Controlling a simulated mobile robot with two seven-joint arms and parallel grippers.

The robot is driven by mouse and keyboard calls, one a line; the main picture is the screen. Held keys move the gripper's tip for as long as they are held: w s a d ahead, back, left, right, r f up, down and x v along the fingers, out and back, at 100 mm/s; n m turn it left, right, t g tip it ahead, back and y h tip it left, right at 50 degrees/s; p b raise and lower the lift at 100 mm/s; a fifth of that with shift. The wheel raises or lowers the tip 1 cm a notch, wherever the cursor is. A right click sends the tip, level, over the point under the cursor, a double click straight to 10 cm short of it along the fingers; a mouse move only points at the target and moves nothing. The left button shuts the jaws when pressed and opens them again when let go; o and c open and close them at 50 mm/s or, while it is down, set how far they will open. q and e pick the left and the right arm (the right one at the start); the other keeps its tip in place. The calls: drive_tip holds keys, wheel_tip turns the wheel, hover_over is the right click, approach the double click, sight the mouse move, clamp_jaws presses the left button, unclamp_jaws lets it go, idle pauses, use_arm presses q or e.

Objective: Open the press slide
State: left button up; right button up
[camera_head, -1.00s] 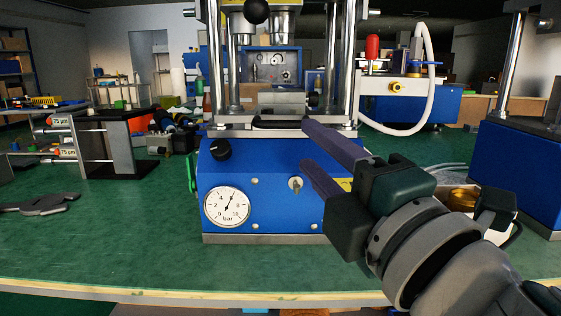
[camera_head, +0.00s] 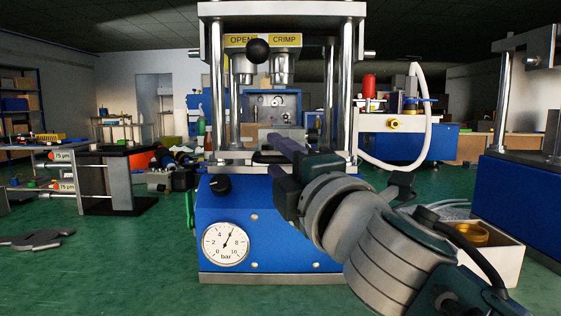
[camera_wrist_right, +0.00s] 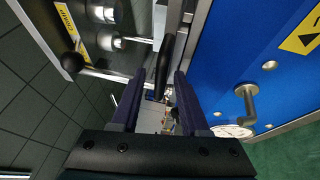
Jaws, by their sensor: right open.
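The blue press (camera_head: 285,230) stands in the middle of the bench, with chrome columns and a yellow OPEN / CRIMP label strip (camera_head: 262,40) on top. A black ball knob (camera_head: 258,51) sits just under the labels. The slide's dark bar handle (camera_wrist_right: 165,66) is at the press front, above the blue base. My right gripper (camera_head: 277,156) is open at the handle. In the right wrist view, the handle lies between the two purple fingers (camera_wrist_right: 157,88), near their tips; I cannot tell whether either touches it. My left gripper is not in view.
A round gauge (camera_head: 226,243) and a black dial (camera_head: 220,185) are on the press front. A white box with a brass ring (camera_head: 472,234) is right of my arm. A rack (camera_head: 115,180) and a flat grey tool (camera_head: 38,240) are at left.

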clamp_jaws()
idle(1.4)
